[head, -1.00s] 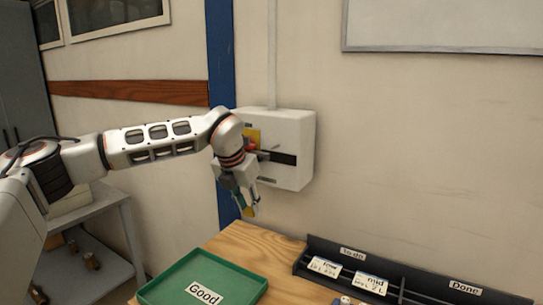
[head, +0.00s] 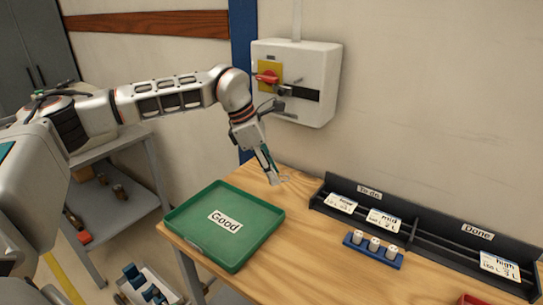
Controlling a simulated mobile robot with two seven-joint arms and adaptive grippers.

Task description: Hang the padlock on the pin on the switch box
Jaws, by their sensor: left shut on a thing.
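The white switch box (head: 318,73) is fixed to the wall at upper centre. It has a red rotary handle (head: 267,77) on a yellow plate and a dark slot; a grey lever-like part (head: 280,90) sticks out below the handle. My left gripper (head: 270,176) points down low over the back edge of the wooden table, below the box and clear of it. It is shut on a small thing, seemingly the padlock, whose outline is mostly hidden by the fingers. The pin is too small to pick out surely. My right gripper is not in view.
A green tray (head: 190,228) labelled Good lies on the table (head: 310,240) at front left. A black card rack (head: 415,212) runs along the back right, with a blue holder (head: 352,244) of white knobs before it. Bare wood lies between tray and rack.

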